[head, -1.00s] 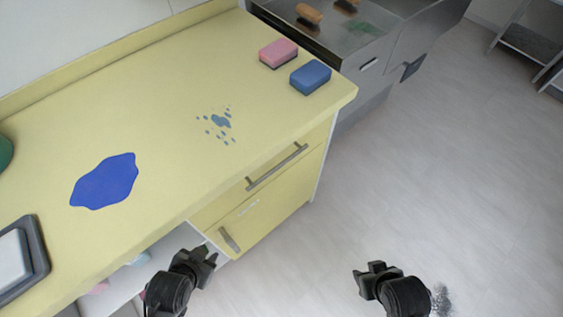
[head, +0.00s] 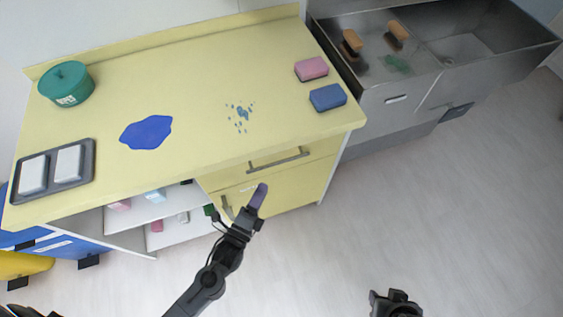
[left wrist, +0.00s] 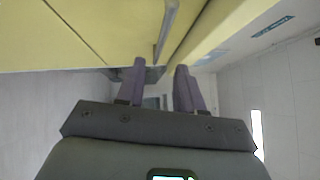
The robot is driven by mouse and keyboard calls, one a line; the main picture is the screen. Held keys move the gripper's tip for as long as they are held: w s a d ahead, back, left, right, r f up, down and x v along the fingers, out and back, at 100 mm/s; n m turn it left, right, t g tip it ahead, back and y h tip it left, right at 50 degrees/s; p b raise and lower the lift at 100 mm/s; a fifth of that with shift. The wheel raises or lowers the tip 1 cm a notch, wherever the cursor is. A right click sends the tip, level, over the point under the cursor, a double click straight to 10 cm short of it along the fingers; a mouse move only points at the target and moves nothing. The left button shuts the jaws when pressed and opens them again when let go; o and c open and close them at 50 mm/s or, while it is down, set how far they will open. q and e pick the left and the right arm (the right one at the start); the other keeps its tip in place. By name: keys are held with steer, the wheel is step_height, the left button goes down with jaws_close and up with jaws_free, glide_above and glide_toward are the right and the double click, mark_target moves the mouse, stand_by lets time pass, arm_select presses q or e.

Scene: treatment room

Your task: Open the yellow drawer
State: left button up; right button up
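The yellow drawer (head: 318,153) is the upper front of the yellow cabinet, under the countertop, and looks shut. Its grey bar handle (head: 278,160) runs along the front. My left gripper (head: 261,190) is just below the handle, in front of the cabinet. In the left wrist view my left gripper (left wrist: 159,70) has its two purple fingers apart with nothing held. The grey handle bar (left wrist: 168,28) shows ahead, its near end lined up between the fingertips; I cannot tell whether they touch. My right gripper (head: 392,298) is low over the floor, far from the drawer; its fingers are unclear.
A lower cabinet front has an upright handle (head: 227,207). The countertop (head: 200,75) bears a blue spill (head: 146,132), pink sponge (head: 311,69), blue sponge (head: 328,97), green pot (head: 67,84) and grey tray (head: 90,170). A metal sink (head: 400,100) stands right. Floor in front is clear.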

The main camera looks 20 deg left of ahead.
mark_target(276, 163)
arm_select(q)
steer(key=shift+w+d+r+b, duration=0.15)
steer(key=shift+w+r+b, duration=0.15)
steer(key=shift+w, duration=1.4)
steer(key=shift+w+d+r+b, duration=0.1)
steer(key=shift+w+r+b, duration=0.25)
steer(key=shift+w, duration=1.35)
steer(key=shift+w+d+r+b, duration=0.15)
steer(key=shift+w+b, duration=0.25)
steer(key=shift+w, duration=1.3)
steer(key=shift+c, duration=0.3)
jaws_close()
